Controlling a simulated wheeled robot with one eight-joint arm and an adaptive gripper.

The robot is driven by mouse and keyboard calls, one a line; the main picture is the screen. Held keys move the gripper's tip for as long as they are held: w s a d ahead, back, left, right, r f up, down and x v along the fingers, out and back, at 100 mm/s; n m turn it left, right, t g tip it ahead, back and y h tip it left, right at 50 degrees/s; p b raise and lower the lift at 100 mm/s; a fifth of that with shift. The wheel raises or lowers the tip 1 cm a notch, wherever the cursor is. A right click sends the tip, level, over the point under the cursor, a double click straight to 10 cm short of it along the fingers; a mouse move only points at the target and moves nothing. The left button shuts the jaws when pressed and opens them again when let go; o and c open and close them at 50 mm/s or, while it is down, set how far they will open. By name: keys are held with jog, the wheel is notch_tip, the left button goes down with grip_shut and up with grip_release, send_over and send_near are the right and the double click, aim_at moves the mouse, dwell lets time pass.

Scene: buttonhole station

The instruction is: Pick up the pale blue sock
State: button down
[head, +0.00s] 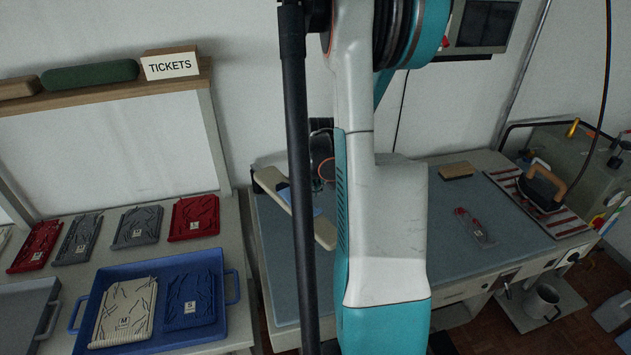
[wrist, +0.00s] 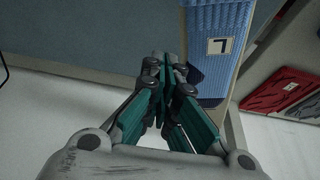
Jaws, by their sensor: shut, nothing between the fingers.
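A pale blue, ribbed knitted piece (wrist: 240,18), which I take to be the sock, lies on a narrow cream board (wrist: 238,88) in the wrist view. It carries a white size label whose letter looks like an upside-down L. In the head view only a small blue patch of it (head: 317,210) shows on the board, as my arm and a dark pole cover the rest. My gripper (wrist: 166,62) is shut and empty, its fingertips beside the sock's left edge in the wrist view, apparently apart from it. In the head view my arm largely hides the gripper.

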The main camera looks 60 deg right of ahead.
aim_at(321, 213)
jog(key=s+a, duration=0.2)
jog(key=s, duration=0.1)
jog(key=shift+a+f, duration=0.1)
jog(key=shift+a, duration=0.15)
jog(key=shift+s+a+b, duration=0.55)
jog(key=shift+s+a, duration=1.2)
jog(key=shift+s, duration=0.3)
